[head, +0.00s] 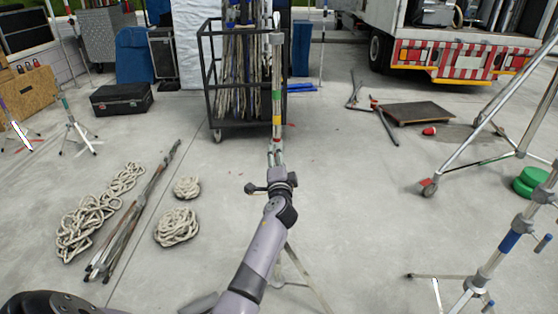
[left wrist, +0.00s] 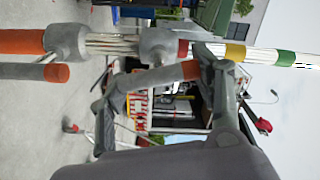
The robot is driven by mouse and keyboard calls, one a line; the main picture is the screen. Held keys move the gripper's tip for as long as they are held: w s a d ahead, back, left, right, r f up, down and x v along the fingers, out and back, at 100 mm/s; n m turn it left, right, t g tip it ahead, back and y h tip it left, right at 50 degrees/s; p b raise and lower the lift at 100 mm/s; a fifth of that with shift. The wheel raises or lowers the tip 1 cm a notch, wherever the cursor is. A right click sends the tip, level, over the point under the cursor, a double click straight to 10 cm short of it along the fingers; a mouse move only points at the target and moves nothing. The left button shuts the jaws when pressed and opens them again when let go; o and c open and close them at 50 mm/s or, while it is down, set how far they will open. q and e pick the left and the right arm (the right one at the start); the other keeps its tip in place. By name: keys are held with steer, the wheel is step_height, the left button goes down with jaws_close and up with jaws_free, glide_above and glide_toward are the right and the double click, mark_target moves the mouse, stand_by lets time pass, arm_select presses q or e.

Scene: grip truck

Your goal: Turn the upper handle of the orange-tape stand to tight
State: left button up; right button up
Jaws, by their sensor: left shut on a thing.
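The orange-tape stand's pole crosses the top of the left wrist view sideways, with an orange band (left wrist: 22,42) at the left. Grey collars (left wrist: 68,43) sit along it. The upper handle (left wrist: 158,78), a grey bar with an orange end, lies at the upper collar (left wrist: 158,46). My left gripper (left wrist: 160,88) is shut on this handle, its fingers at both ends of the bar. A lower handle (left wrist: 30,71) with an orange end is apart from it. In the head view, the stand's banded pole (head: 277,100) rises beyond my left gripper (head: 275,160). My right gripper is not in view.
A black wheeled cage (head: 206,80) with poles stands behind the stand. Coiled ropes (head: 177,227) and loose poles (head: 130,215) lie on the floor to the left. A blue-tape stand (head: 508,242) is at the right. A truck (head: 460,55) is at the back right.

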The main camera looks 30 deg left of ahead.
arm_select(q)
steer(key=shift+m, duration=0.7)
steer(key=o, duration=1.2)
steer(key=shift+s+d+f, duration=0.1)
steer(key=shift+d, duration=0.05)
steer(key=v, duration=1.1)
steer(key=shift+s+d, duration=0.2)
steer(key=shift+s, duration=0.1)
